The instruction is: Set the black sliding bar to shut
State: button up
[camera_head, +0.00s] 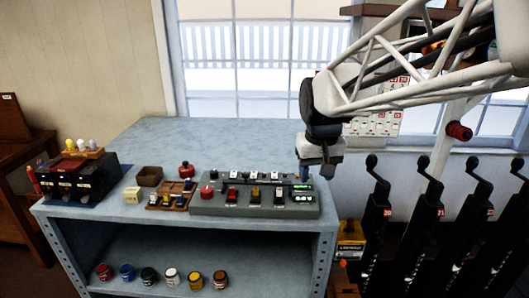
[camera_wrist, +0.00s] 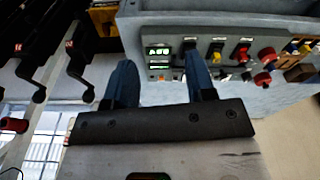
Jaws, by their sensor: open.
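A grey control console (camera_head: 215,208) sits on the blue-grey bench; it also shows in the wrist view (camera_wrist: 180,78). My gripper (camera_head: 304,173) is above the console's right end, pointing down. In the wrist view my gripper (camera_wrist: 160,72) has its two blue fingers apart, with nothing between them.
Tall black levers (camera_head: 428,205) stand right of the bench. A black box (camera_head: 72,183) with knobs is at the bench's left. A brown tray (camera_head: 165,200) and red button (camera_head: 186,170) lie left of the console. The bench top (camera_head: 210,135) behind is clear.

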jog(key=w+a+f+n, duration=0.1)
jog(key=w+a+f, duration=0.1)
jog(key=w+a, duration=0.85)
jog(key=n+g, duration=0.1)
jog(key=n, duration=0.1)
send_over(246, 174)
notch_tip(246, 174, down, 4)
jog(key=shift+a+f, duration=0.1)
jog(key=shift+f, duration=0.1)
jog(key=shift+f, duration=0.1)
jog(key=shift+f, duration=3.8)
grip_shut()
